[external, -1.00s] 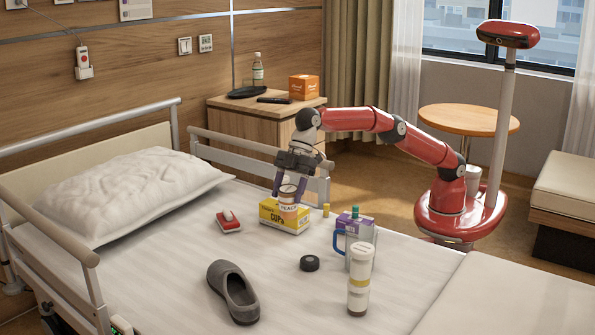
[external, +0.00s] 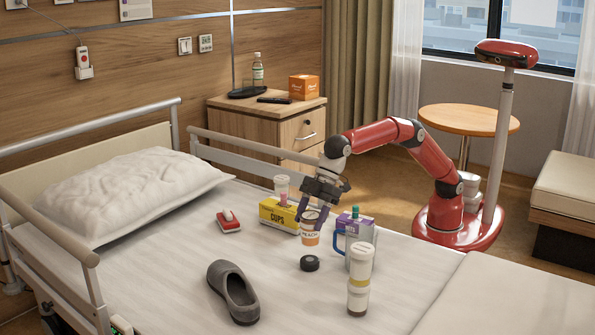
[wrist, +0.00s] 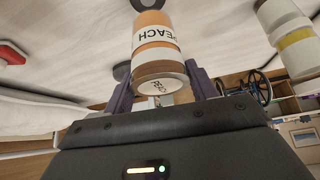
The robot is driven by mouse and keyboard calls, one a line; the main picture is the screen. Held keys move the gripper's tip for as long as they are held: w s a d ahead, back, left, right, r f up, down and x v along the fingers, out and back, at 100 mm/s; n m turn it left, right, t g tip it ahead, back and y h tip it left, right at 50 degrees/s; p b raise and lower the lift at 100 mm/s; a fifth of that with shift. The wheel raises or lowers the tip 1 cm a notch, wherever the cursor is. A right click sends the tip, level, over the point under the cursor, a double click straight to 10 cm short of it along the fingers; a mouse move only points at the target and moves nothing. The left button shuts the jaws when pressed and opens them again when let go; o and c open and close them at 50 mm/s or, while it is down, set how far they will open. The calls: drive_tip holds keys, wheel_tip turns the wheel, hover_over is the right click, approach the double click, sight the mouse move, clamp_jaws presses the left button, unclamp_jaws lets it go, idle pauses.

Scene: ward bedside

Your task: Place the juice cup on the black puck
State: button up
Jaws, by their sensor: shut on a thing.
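The juice cup (external: 310,238) is white and orange with a PEACH label. My gripper (external: 311,218) is shut on it, and it looks upright. In the wrist view the cup (wrist: 157,55) sits between my two purple fingers, its pale lid toward me. The black puck (external: 309,264) lies flat on the bed, just below the cup in the external view, with a small gap between them. I cannot tell from this view how well they line up in depth.
A yellow CUPS box (external: 278,217) and a pinkish cup (external: 282,184) are at the left. A purple box (external: 354,223), a clear blue-handled mug (external: 341,243) and a tall white-lidded container (external: 359,280) are close on the right. A grey slipper (external: 234,292) lies front left.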

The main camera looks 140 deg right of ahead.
sight(306, 245)
drive_tip(key=shift+f+b, duration=0.5)
drive_tip(key=shift+f, duration=2.25)
drive_tip(key=shift+f, duration=0.1)
drive_tip(key=o, duration=1.1)
